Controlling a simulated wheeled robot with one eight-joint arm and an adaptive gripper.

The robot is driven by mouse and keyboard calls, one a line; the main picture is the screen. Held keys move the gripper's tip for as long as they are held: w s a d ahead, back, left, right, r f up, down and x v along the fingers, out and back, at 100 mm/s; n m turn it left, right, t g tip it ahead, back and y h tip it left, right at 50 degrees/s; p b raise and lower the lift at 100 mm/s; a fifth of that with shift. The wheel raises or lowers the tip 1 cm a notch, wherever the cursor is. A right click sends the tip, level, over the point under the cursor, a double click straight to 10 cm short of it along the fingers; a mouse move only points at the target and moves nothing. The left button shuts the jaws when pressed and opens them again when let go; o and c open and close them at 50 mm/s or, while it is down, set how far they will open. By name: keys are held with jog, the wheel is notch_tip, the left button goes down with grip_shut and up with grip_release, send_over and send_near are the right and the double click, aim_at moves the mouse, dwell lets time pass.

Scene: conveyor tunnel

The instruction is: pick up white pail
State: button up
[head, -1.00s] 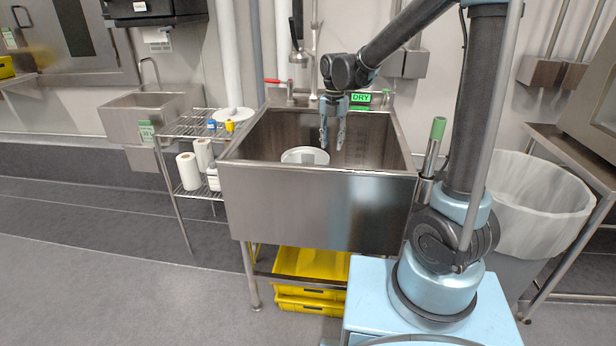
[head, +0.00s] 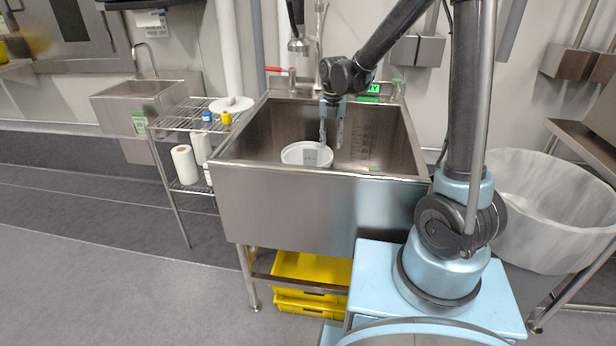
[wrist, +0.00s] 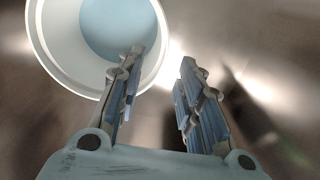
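The white pail (head: 307,155) stands inside the deep steel sink, its lower part hidden by the sink's front wall. My gripper (head: 331,148) points down into the sink at the pail's right side, with its fingers apart. In the wrist view the pail (wrist: 42,36) is at the upper left, with a round rim and a light blue surface inside. The gripper (wrist: 163,62) is open there. Its left finger overlaps the pail's rim; its right finger is over bare sink. I cannot tell whether the left finger touches the pail.
The steel sink (head: 300,205) has high walls around the pail. A faucet with a red handle (head: 279,70) is behind it. A wire rack (head: 180,124) stands at left, a lined bin (head: 550,210) at right, and yellow crates (head: 300,270) below.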

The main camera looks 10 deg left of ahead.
jog(key=shift+a+f, duration=0.1)
jog(key=shift+f, duration=5.85)
grip_shut()
